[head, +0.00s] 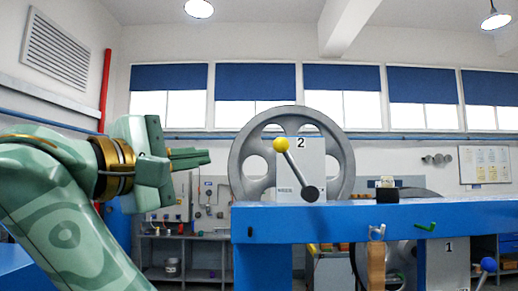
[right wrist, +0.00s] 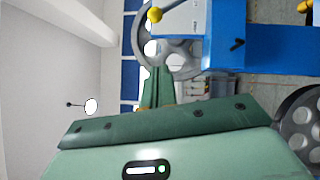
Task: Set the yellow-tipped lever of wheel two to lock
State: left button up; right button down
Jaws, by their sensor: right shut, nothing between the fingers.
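Wheel two (head: 240,165) is a large grey spoked wheel behind a pale panel (head: 296,158) marked 2, above the blue bench. Its lever has a yellow ball tip (head: 281,145) and leans up and left from a dark round pivot (head: 311,193). The yellow tip also shows near the top of the right wrist view (right wrist: 155,15). My right gripper (head: 208,157) is shut and empty, left of the wheel, its fingers pointing right at roughly the tip's height and apart from it. Its fingers also show in the right wrist view (right wrist: 155,78). I cannot read any lock marking.
The blue bench (head: 370,221) runs across the middle and right. A dark block (head: 387,195) stands on it. A green hook (head: 426,227), a pale hook (head: 377,232), a panel marked 1 (head: 449,258) and a blue-tipped lever (head: 488,264) are lower right. Space between gripper and lever looks clear.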

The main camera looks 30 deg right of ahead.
aim_at(296, 170)
jog(key=s+p+x, duration=0.1)
jog(key=p+x, duration=0.1)
jog(key=x, duration=0.4)
jog(key=s+d+p+x, duration=0.1)
jog(key=p+x, duration=0.2)
jog(key=x, duration=0.3)
jog(key=shift+s+d+r, duration=0.15)
jog(key=shift+d+r, duration=0.15)
jog(key=shift+d, duration=0.05)
